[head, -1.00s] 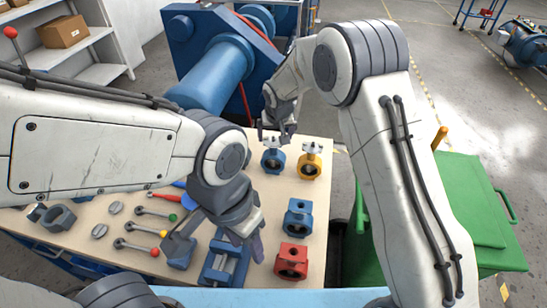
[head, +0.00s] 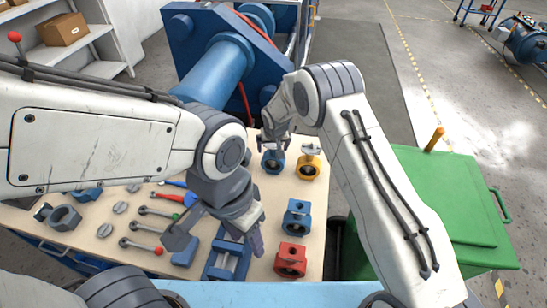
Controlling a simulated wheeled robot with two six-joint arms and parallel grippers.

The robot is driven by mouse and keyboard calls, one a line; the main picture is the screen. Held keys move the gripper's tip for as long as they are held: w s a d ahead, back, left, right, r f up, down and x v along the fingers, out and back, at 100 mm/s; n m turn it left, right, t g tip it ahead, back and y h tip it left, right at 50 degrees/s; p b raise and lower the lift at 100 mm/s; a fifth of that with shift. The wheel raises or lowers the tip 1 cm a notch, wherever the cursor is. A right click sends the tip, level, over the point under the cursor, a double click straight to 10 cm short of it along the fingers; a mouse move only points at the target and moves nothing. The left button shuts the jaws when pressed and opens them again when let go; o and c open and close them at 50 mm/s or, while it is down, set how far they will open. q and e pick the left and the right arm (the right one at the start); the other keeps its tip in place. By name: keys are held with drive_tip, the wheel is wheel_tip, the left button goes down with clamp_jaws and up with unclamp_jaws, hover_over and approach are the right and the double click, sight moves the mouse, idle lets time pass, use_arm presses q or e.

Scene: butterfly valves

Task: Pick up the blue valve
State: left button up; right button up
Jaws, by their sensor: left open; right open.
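The blue valve (head: 273,161) stands upright on the wooden workbench (head: 313,222) near its far edge, left of a yellow valve (head: 308,166). My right gripper (head: 273,147) is directly over the blue valve, its open fingers down around the valve's top; contact cannot be told. The valve's top is partly hidden by the fingers. My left gripper (head: 218,243) is open and empty over the front of the bench, near a blue vise (head: 228,262).
A blue block-shaped part (head: 297,216) and a red one (head: 290,260) stand at the bench's right. Several lever handles (head: 150,228) lie left. A green bin (head: 450,200) is beside the bench. A large blue machine (head: 225,60) stands behind.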

drive_tip(key=c, duration=1.5)
drive_tip(key=shift+w+r, duration=0.1)
drive_tip(key=shift+r, duration=0.05)
clamp_jaws()
